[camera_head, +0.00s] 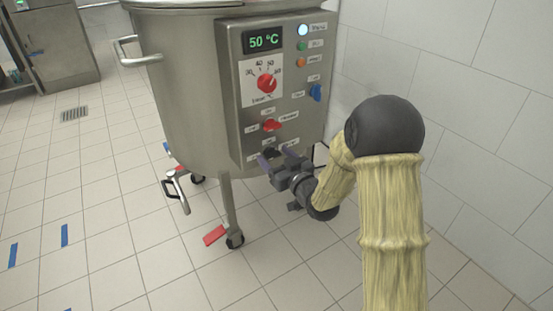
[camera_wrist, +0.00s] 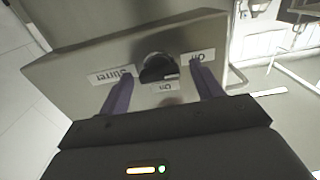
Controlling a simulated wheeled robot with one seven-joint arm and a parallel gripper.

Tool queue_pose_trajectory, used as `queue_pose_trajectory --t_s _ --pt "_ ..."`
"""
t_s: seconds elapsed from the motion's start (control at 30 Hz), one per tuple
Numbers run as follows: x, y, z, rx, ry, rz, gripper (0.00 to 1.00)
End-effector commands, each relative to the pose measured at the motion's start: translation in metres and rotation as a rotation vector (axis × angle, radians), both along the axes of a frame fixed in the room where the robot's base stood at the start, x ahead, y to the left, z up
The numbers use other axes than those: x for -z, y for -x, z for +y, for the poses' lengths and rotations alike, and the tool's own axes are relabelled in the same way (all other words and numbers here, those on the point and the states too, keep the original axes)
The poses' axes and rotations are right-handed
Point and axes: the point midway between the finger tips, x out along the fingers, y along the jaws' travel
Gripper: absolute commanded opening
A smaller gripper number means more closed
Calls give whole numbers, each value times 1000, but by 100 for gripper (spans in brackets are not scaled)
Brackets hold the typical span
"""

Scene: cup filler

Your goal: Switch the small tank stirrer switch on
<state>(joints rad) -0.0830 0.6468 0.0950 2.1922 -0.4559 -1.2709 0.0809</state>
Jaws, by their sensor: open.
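The stirrer switch (camera_wrist: 158,66) is a dark rotary knob on the lower part of the steel control panel (camera_head: 236,100). In the head view the knob (camera_head: 269,152) shows low on the panel, partly hidden by my gripper. My gripper (camera_head: 277,157) is open in front of it. In the wrist view its two purple fingers (camera_wrist: 163,80) stand either side of the knob, with a gap to each side. Whether they touch the panel I cannot tell.
Above are a red switch (camera_head: 272,125), a red temperature dial (camera_head: 266,83), a blue switch (camera_head: 315,92) and a display (camera_head: 263,41) reading 50 °C. The panel is on a steel tank (camera_head: 190,90) on wheeled legs. A tiled wall (camera_head: 440,80) is close on the right.

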Motion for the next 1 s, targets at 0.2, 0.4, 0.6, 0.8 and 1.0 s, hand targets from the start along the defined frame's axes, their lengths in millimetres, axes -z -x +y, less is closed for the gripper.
queue_pose_trajectory --t_s 0.2,0.4,0.6,0.8,1.0 --pt "0 0 0 0 0 0 34" --pt "0 0 0 0 -1 1 21" --pt "0 0 0 0 -20 15 21" --pt "-1 0 -1 1 -81 56 21" --pt "-2 0 -2 1 -191 130 21"
